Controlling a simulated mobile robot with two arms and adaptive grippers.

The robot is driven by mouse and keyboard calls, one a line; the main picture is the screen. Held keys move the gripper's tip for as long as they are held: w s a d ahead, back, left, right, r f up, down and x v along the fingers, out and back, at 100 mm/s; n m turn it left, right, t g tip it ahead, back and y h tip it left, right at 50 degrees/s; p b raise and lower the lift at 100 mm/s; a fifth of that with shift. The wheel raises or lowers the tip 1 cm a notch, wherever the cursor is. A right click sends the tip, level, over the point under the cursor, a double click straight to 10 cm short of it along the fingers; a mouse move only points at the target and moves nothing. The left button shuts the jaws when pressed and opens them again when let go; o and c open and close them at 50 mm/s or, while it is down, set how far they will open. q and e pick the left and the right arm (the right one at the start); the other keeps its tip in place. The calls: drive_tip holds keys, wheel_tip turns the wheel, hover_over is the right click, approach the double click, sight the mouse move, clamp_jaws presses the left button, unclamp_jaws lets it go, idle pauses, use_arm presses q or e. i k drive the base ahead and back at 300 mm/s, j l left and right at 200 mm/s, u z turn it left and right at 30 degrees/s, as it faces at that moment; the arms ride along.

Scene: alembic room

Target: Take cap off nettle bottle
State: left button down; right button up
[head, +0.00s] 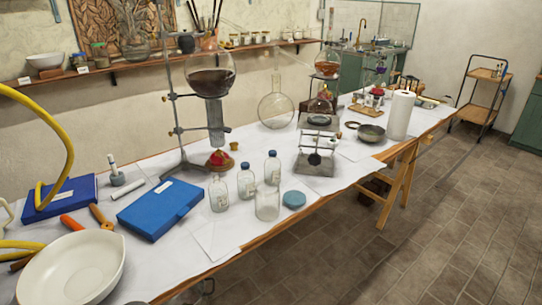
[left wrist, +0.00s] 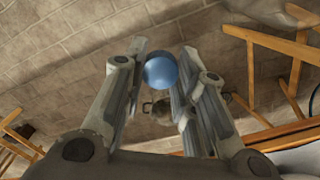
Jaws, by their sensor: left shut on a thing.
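My left gripper (left wrist: 160,72) is shut on a round, smooth blue cap (left wrist: 161,70), with floor tiles behind it in the left wrist view. Three clear labelled bottles stand upright on the table in the head view. The left bottle (head: 218,194) shows no blue cap on its neck. The middle bottle (head: 246,184) and the right bottle (head: 272,170) each wear a blue cap. The labels are too small to read, so I cannot tell which is the nettle bottle. My right gripper is not in view.
On the white-covered table (head: 215,240), a clear jar (head: 267,206) stands by a round teal lid (head: 293,199). A blue case (head: 160,208) lies left of the bottles, and a white bowl (head: 75,268) sits front left. A flask stand (head: 170,95) rises behind.

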sight(218, 189)
drive_tip(key=i+l+u, duration=0.2)
drive_tip(key=i+l, duration=0.15)
drive_tip(key=l, duration=0.25)
drive_tip(key=i+l+u, duration=0.15)
drive_tip(key=l, duration=0.15)
drive_tip(key=i+l+u, duration=0.1)
drive_tip(key=l, duration=0.25)
drive_tip(key=i, duration=0.05)
